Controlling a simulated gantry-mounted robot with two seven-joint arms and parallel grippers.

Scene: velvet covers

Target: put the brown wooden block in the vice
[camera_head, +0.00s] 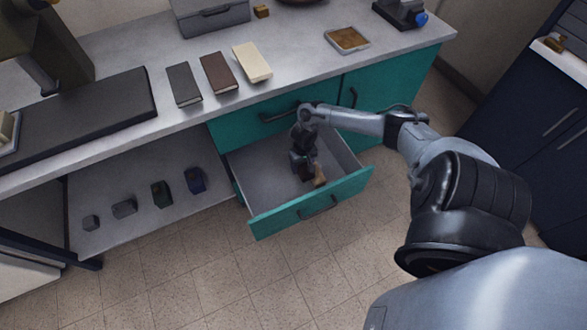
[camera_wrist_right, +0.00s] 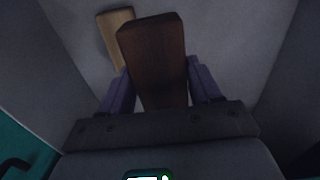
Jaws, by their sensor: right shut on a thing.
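The brown wooden block (camera_wrist_right: 152,50) is between the fingers of my right gripper (camera_wrist_right: 160,90), which is shut on it. In the head view my right gripper (camera_head: 305,166) reaches down into the open teal drawer (camera_head: 262,207), with the dark block (camera_head: 306,174) just below it. I cannot tell whether the block touches the drawer floor. A dark device with a blue knob, which looks like the vice (camera_head: 400,12), stands on the counter at the top right, far from the gripper. My left gripper is not in view.
A lighter wooden block (camera_head: 320,177) lies in the drawer beside the held one; it also shows in the wrist view (camera_wrist_right: 115,35). Drawer walls stand close around the gripper. On the counter (camera_head: 300,58) are several books (camera_head: 218,72), a framed tray (camera_head: 347,39) and a grey box (camera_head: 212,18).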

